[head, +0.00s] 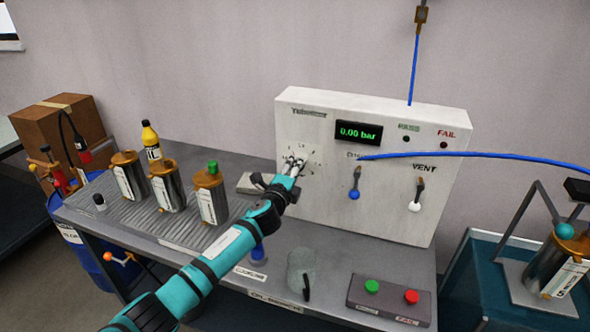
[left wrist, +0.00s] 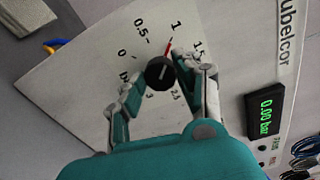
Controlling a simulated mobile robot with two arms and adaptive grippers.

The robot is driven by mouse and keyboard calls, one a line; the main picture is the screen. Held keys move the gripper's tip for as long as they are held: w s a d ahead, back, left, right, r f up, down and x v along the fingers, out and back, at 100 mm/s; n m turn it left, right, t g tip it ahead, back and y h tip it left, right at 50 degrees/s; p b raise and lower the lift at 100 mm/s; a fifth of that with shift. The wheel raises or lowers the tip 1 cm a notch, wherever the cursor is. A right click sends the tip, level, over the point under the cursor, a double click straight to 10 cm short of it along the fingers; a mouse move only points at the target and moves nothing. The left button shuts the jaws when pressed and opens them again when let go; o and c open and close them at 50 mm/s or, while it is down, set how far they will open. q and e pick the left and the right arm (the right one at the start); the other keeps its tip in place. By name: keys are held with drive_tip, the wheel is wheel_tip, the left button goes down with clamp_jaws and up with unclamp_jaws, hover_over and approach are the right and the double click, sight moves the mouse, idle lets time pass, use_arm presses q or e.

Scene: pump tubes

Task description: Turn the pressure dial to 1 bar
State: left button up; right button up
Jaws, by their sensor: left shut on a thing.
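The pressure dial is a round black knob (left wrist: 160,73) with a red pointer (left wrist: 168,48) on the white panel (head: 385,215). In the left wrist view the pointer aims at or very near the 1 mark (left wrist: 176,25), between 0.5 and 1.5. My left gripper (head: 293,167) is at the dial, its fingers on either side of the knob and shut on it. In the head view the gripper largely covers the knob. The green display (head: 358,132) reads 0.00 bar. My right gripper is not in view.
Blue-tipped (head: 355,190) and white-tipped (head: 415,205) levers sit right of the dial. A blue hose (head: 470,155) crosses the panel. Metal canisters (head: 212,198) stand on the ribbed tray (head: 140,222) at left. A button box (head: 388,300) and a grey mug-like object (head: 300,270) are in front.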

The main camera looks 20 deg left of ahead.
use_arm(q)
drive_tip(key=shift+f, duration=0.15)
drive_tip(key=o, duration=1)
drive_tip(key=shift+o, duration=0.7)
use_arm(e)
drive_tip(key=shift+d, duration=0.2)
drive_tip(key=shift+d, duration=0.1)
use_arm(q)
drive_tip(key=s, duration=1.2)
drive_tip(key=shift+a+r, duration=0.2)
drive_tip(key=shift+r, duration=0.05)
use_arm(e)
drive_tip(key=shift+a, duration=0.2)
